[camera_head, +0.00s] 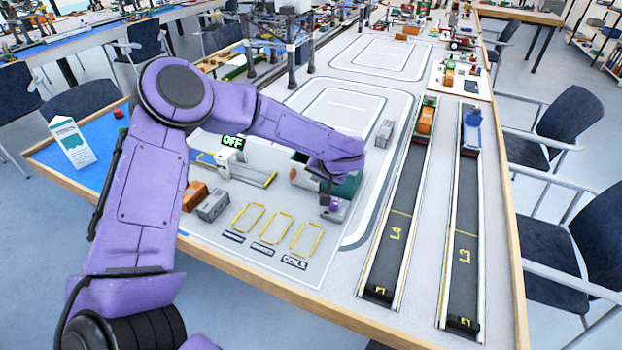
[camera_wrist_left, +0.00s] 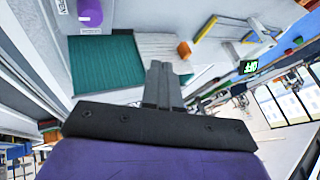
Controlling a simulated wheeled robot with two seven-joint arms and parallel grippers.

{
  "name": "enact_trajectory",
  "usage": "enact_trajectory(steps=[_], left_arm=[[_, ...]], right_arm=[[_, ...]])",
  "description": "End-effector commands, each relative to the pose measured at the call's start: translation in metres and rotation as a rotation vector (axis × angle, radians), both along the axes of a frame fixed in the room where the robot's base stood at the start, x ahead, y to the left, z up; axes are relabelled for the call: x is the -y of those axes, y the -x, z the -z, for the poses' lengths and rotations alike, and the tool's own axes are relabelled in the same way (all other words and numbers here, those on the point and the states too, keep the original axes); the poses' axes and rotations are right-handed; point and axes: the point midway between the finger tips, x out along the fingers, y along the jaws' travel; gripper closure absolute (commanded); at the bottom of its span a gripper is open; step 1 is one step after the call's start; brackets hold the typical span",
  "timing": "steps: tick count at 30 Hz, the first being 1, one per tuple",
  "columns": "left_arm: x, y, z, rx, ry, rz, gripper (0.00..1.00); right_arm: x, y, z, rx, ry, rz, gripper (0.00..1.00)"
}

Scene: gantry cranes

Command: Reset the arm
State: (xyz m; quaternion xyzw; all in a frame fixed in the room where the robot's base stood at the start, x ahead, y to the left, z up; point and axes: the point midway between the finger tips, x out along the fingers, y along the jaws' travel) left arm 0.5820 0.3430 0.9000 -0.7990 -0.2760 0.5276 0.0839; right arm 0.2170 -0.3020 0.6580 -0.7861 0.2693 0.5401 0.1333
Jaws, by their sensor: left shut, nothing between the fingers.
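My left arm is purple and reaches in from the left in the head view. Its gripper (camera_head: 326,190) is above the table near a green-lined open box (camera_head: 348,187). In the left wrist view the gripper's fingers (camera_wrist_left: 160,80) are pressed together with nothing between them. The green surface (camera_wrist_left: 105,62) lies beyond them there. A small purple cylinder (camera_wrist_left: 90,12) stands at the top of the wrist view, on a pale pad. My right gripper is not in view.
Orange and grey blocks (camera_head: 213,205) sit near yellow outlined slots (camera_head: 268,228). Dark lanes L4 (camera_head: 398,235) and L3 (camera_head: 463,240) run along the right. A carton (camera_head: 72,143) stands on the blue area at left. Gantry frames rise behind; chairs flank the table.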

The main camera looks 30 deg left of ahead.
Motion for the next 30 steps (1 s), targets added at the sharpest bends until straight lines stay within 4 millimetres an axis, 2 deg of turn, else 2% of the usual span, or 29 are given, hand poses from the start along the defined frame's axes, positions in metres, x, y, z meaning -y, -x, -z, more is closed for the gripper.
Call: enact_trajectory(steps=[3, 11, 14, 19, 30], left_arm=[[0.007, 0.004, -0.011, 0.001, -0.001, 0.002, 1.00], [0.011, 0.005, -0.016, -0.002, -0.001, 0.002, 1.00], [0.011, 0.005, -0.033, -0.001, 0.000, 0.002, 1.00], [0.010, 0.005, -0.071, -0.001, 0.000, 0.002, 1.00], [0.010, 0.005, -0.110, -0.001, 0.000, 0.002, 1.00]], right_arm=[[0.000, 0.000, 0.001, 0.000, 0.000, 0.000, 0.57], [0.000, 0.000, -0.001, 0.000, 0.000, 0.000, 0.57], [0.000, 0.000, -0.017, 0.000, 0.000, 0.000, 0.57], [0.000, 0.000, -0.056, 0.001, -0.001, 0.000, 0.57], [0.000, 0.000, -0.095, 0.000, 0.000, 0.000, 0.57]])
